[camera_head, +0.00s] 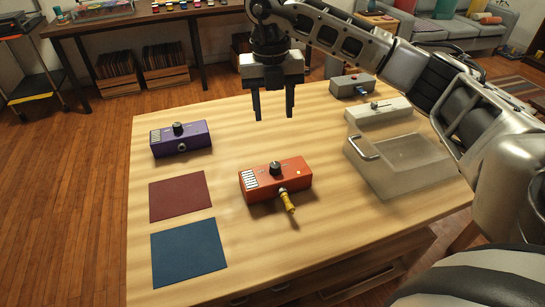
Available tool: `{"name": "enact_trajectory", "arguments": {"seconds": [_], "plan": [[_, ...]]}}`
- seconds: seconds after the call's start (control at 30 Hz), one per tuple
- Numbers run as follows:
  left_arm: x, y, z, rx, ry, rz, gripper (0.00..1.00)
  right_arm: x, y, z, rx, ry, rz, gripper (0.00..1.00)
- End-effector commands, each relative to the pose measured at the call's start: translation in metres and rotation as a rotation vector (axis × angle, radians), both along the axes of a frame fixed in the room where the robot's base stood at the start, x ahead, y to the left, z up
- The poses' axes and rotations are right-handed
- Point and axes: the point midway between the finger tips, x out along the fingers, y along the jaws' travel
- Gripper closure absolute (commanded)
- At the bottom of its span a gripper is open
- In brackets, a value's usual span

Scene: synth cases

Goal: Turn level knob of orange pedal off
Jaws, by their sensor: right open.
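The orange pedal (291,181) sits on the middle of the wooden table. Its black level knob (275,168) stands on top, and a yellow plug (287,200) sticks out of its front side. My right gripper (273,110) hangs above the table behind the orange pedal, fingers pointing down. It is open and empty, apart from the pedal and its knob. The knob's pointer is too small to read. My left gripper is not in view.
A purple pedal (182,141) with a black knob stands at the left. A dark red mat (180,196) and a blue mat (188,252) lie in front of it. A clear box (400,170) with a handle, a white device (379,114) and a grey pedal (351,84) stand at the right.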

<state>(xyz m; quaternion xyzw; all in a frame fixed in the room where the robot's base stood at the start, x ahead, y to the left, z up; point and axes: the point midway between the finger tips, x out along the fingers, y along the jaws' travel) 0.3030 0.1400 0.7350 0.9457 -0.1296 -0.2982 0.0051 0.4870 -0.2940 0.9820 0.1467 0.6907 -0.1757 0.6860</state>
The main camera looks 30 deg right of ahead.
Motion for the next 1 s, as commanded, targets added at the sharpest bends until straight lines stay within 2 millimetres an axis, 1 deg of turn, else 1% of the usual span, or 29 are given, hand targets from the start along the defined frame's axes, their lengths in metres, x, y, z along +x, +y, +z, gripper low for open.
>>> {"name": "enact_trajectory", "arguments": {"seconds": [0.4,0.6,0.7,0.8,1.0], "plan": [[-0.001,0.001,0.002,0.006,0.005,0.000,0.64,-0.003,-0.002,-0.089,0.004,0.005,0.006,0.54],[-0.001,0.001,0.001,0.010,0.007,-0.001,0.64,-0.003,-0.002,-0.125,0.004,0.004,0.006,0.54],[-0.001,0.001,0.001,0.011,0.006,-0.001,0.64,-0.003,-0.002,-0.137,0.006,0.003,0.008,0.54],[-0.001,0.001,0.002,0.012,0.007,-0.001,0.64,-0.003,-0.003,-0.144,0.005,0.001,0.008,0.54],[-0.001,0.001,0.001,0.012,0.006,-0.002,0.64,-0.003,-0.003,-0.148,0.005,0.000,0.008,0.54]]}}
